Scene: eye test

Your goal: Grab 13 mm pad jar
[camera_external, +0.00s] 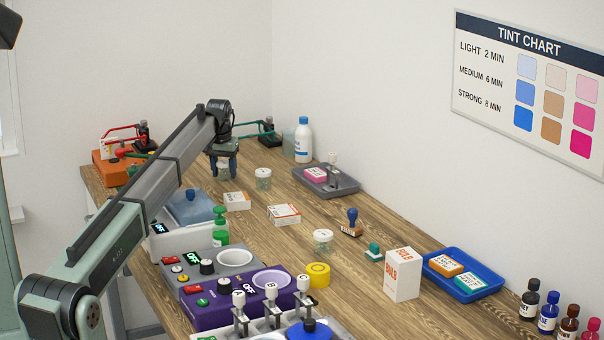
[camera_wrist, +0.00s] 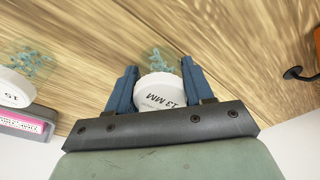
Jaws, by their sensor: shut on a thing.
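The 13 mm pad jar (camera_wrist: 160,92) is a clear jar with blue-green bits inside and a white lid reading "13 MM" in the wrist view. My gripper (camera_wrist: 158,80) has its two blue fingers on either side of this jar, shut on it. In the external view my gripper (camera_external: 223,170) points down at the far part of the wooden table, with the jar mostly hidden between the fingers. I cannot tell whether the jar touches the table.
A similar jar (camera_external: 263,179) stands just right of my gripper; another (camera_external: 323,240) stands nearer. A grey tray (camera_external: 345,187) with a pink box and a white bottle (camera_external: 303,140) are behind to the right. An orange device (camera_external: 112,170) is left. Small boxes (camera_external: 284,214) lie nearer.

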